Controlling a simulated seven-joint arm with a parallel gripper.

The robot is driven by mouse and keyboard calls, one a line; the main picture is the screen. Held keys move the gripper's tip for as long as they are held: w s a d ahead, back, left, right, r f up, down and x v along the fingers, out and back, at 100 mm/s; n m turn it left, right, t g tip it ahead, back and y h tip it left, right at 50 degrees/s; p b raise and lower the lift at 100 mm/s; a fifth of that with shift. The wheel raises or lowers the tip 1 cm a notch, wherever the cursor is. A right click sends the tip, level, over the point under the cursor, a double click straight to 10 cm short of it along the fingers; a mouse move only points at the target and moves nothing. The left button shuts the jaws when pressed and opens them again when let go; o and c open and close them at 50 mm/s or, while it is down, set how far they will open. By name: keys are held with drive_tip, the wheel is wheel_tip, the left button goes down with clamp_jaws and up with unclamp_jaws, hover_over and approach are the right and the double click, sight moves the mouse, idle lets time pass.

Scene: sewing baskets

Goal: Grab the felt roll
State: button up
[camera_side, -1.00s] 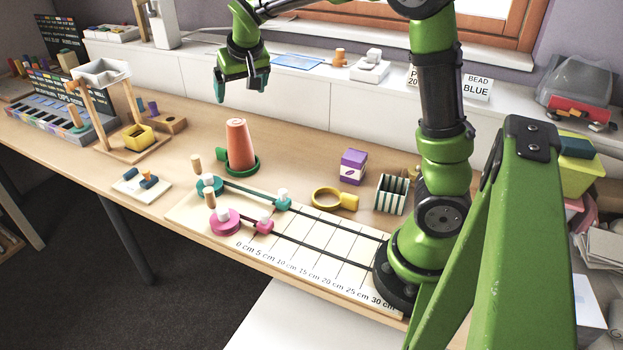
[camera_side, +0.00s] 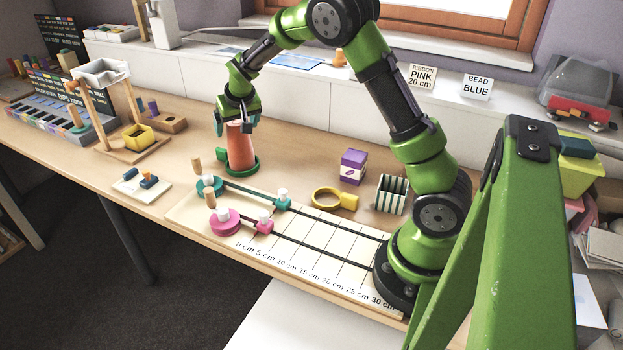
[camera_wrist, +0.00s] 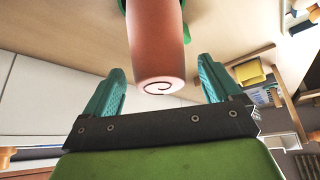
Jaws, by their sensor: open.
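The felt roll (camera_side: 240,149) is a reddish-orange, slightly tapered cylinder standing upright in a green ring base (camera_side: 244,170) on the wooden table. In the wrist view the felt roll (camera_wrist: 158,50) shows its end with a dark spiral, lying between and beyond the two teal fingers. My gripper (camera_side: 236,124) is at the top of the roll, pointing down, with its fingers on either side. In the wrist view my gripper (camera_wrist: 163,88) is open, with visible gaps between the roll and both fingers.
A measuring board (camera_side: 330,254) with pink and teal spools lies in front. A yellow ring (camera_side: 326,198), purple box (camera_side: 353,167) and striped box (camera_side: 391,195) stand to the right. A wooden stand with a yellow bin (camera_side: 139,137) is at left.

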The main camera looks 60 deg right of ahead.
drive_tip(key=shift+x, duration=1.1)
drive_tip(key=shift+r, duration=0.1)
drive_tip(key=c, duration=1.7)
